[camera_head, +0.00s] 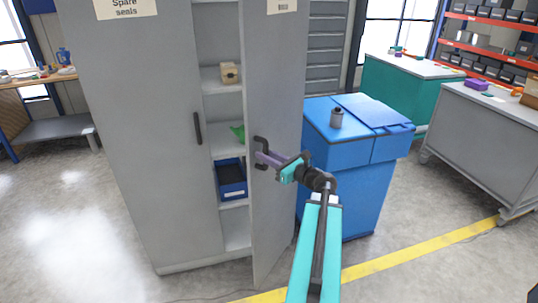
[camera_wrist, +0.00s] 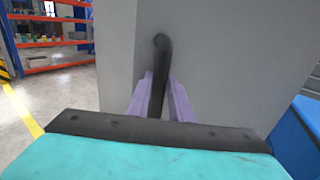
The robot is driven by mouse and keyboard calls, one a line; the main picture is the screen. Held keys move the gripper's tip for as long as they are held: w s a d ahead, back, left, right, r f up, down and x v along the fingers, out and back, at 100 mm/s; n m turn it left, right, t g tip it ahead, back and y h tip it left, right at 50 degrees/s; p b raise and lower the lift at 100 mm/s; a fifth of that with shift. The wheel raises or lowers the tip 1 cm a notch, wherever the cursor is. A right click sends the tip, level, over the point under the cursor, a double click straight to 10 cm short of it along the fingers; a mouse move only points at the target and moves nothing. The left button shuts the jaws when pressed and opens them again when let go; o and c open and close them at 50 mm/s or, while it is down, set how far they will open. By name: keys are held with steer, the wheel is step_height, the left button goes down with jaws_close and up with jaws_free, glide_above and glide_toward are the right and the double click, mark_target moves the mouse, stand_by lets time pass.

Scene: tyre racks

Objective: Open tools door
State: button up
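A tall grey cabinet has two doors. The left door (camera_head: 143,130), labelled "Spare seals", is shut. The right door (camera_head: 278,90) is swung partly open, showing the shelves (camera_head: 222,81) inside. A label (camera_head: 282,5) at its top is cut off and I cannot read it. My gripper (camera_head: 262,157) is at the black handle (camera_head: 259,141) of the open right door. In the wrist view the purple fingers lie on either side of this handle (camera_wrist: 160,60) and look closed on it.
The shelves hold a small beige box (camera_head: 230,73), a green item (camera_head: 238,133) and a blue bin (camera_head: 232,182). Floor in front is clear.

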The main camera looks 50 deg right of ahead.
steer(key=o, duration=0.3)
steer(key=shift+s, duration=0.1)
steer(key=s, duration=0.5)
steer(key=shift+s+r, duration=0.1)
steer(key=shift+s, duration=0.25)
steer(key=s+p, duration=0.2)
steer(key=p, duration=0.3)
steer(key=shift+p, duration=0.4)
